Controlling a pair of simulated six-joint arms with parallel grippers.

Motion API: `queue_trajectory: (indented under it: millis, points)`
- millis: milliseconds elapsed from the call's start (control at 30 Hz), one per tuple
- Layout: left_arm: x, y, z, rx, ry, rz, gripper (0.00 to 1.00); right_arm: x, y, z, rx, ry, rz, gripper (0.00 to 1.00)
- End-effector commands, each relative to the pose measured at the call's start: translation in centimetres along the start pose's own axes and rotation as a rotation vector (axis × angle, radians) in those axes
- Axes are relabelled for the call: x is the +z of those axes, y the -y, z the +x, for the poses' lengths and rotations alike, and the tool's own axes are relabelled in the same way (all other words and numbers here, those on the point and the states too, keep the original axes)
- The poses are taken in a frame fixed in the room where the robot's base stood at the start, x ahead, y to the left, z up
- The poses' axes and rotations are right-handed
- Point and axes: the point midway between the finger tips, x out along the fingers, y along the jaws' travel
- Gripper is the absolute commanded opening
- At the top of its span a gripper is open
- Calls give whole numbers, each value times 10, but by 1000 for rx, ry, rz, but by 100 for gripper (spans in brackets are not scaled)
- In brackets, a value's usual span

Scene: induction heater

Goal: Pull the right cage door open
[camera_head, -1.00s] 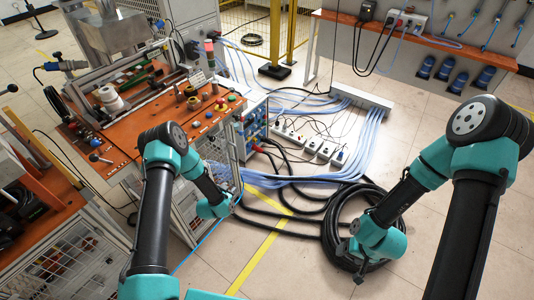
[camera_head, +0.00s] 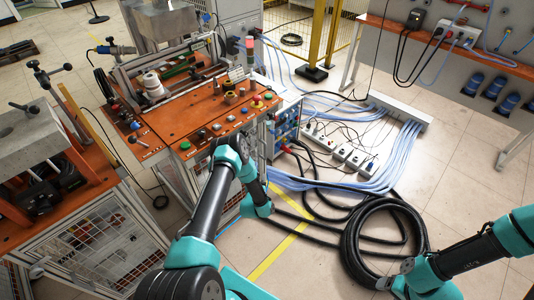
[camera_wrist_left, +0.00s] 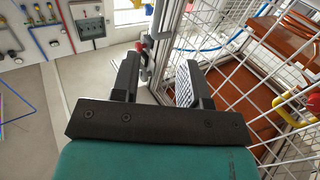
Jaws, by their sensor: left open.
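A white mesh cage panel (camera_wrist_left: 235,50) with a pale upright edge post (camera_wrist_left: 172,40) fills the right of the left wrist view. In the head view, part of the mesh (camera_head: 228,212) shows under the central orange workbench, partly hidden by my left arm. My left gripper (camera_wrist_left: 160,72) is open and empty, its fingers pointing toward the post's edge. A small red and dark fitting (camera_wrist_left: 145,48) shows beyond the left finger; I cannot tell whether it is a handle. My right gripper (camera_head: 385,284) is low at the right, near the coiled hose, apart from the cage; its fingers are too small to judge.
The orange workbench (camera_head: 205,110) has buttons and spools on it. Another bench with a mesh cage (camera_head: 85,240) stands at the left. A black hose coil (camera_head: 350,250), blue cables (camera_head: 395,160) and power strips (camera_head: 345,152) lie on the floor. Tiled floor at the right is partly clear.

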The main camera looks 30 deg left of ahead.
Motion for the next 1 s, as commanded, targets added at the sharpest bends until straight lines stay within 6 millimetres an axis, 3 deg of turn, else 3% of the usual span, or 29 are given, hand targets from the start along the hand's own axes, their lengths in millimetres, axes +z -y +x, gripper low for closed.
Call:
queue_trajectory:
  millis: [267,1000]
  points:
    - [0,0,21,1,-1,0,41,0,0,0,0,0,0,68]
    - [0,-1,128,1,-1,0,41,0,0,0,0,0,0,68]
